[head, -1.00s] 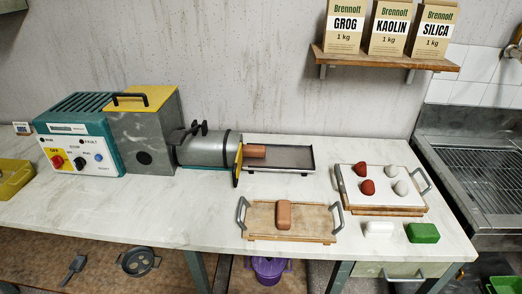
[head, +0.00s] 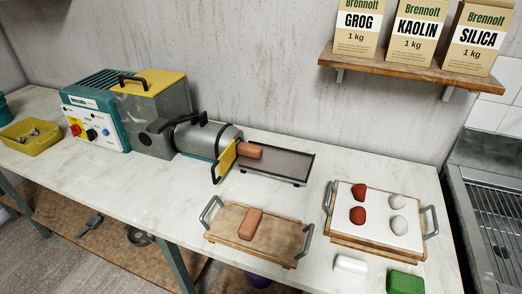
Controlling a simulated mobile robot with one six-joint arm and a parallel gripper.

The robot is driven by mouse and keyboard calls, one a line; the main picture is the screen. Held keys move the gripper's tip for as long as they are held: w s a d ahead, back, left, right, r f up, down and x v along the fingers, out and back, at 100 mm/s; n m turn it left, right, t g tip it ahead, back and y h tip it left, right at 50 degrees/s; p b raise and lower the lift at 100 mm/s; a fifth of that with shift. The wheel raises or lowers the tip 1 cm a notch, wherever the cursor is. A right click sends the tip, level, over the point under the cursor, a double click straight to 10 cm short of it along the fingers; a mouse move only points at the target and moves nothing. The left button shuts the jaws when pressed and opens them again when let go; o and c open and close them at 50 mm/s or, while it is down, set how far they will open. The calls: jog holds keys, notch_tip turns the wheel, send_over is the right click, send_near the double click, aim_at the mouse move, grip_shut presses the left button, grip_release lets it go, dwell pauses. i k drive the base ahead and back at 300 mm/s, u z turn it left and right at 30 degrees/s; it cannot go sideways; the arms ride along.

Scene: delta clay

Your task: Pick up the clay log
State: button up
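A short brown clay log (head: 250,224) lies on a wooden tray (head: 275,236) with two grey handles, near the front of the counter. Another piece of brown clay (head: 249,151) sticks out of the metal barrel of the extruder (head: 207,138), past a yellow plate, over the near end of a dark flat tray (head: 285,165). My gripper is not in view.
A white board (head: 376,230) with two red and two pale lumps stands to the right. A white block (head: 350,264) and a green block (head: 405,281) lie in front of it. A yellow bin (head: 30,138) is at the left. A sink (head: 500,225) is at the right. A shelf (head: 400,66) with boxes hangs above.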

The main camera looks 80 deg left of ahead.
aim_at(246, 149)
jog(key=u, duration=0.25)
jog(key=i, duration=0.4)
jog(key=z, duration=0.2)
jog(key=k, duration=0.1)
jog(key=u, duration=2.4)
jog(key=k, duration=0.25)
jog(key=u, duration=1.75)
